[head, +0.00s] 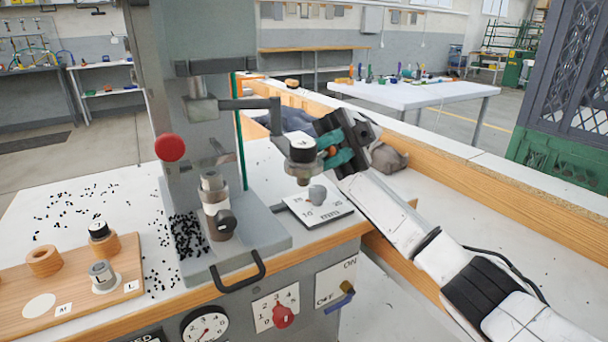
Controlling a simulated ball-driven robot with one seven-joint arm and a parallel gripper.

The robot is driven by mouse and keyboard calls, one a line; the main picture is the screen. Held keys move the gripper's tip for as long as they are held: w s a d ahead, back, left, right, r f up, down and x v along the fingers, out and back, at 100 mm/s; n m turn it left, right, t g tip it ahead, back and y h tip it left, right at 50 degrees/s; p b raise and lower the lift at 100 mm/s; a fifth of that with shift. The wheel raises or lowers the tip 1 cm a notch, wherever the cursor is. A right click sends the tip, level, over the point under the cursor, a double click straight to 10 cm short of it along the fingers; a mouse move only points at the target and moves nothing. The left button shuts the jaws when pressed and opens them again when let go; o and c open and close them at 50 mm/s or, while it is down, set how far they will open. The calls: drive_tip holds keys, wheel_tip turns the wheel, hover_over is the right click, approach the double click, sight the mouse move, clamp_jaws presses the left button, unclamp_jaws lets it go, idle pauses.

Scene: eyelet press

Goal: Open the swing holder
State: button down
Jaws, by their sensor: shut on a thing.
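The swing holder (262,103) is a dark grey jointed arm on the press (205,60). It stands swung out to the right of the press column, with its end over the table's right part. A black-topped cylinder with a white label (303,146) sits in its end. My gripper (334,151), with teal fingertips, comes from the right and is shut at the holder's end on a small orange part, seemingly its handle. The fingers hide most of that part. Below the press head, a lower metal die (214,203) stands upright on the base.
A red knob (171,147) juts from the press. A plate marked mm (325,212) with a grey knob lies below the holder's end. A wooden board (75,285) with rings and dies is at left. Black eyelets are scattered about. A wooden ledge (480,178) runs behind my arm.

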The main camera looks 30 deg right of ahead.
drive_tip(key=shift+d+n+g+h+b, duration=0.1)
drive_tip(key=shift+n+g+h+b, duration=0.25)
drive_tip(key=shift+b, duration=0.25)
drive_tip(key=c, duration=1.3)
unclamp_jaws()
drive_tip(key=shift+r, duration=0.25)
drive_tip(key=shift+o, duration=0.5)
drive_tip(key=r, duration=0.1)
drive_tip(key=r+p, duration=0.1)
drive_tip(key=r, duration=0.1)
drive_tip(key=shift+s+r, duration=0.2)
drive_tip(key=shift+r, duration=0.05)
drive_tip(key=s+r+p, duration=0.1)
drive_tip(key=s+r, duration=0.4)
drive_tip(key=shift+r, duration=0.3)
drive_tip(key=shift+c, duration=0.4)
drive_tip(key=s+r, duration=0.3)
drive_tip(key=s, duration=0.5)
drive_tip(key=shift+s+r, duration=0.2)
drive_tip(key=shift+s, duration=0.05)
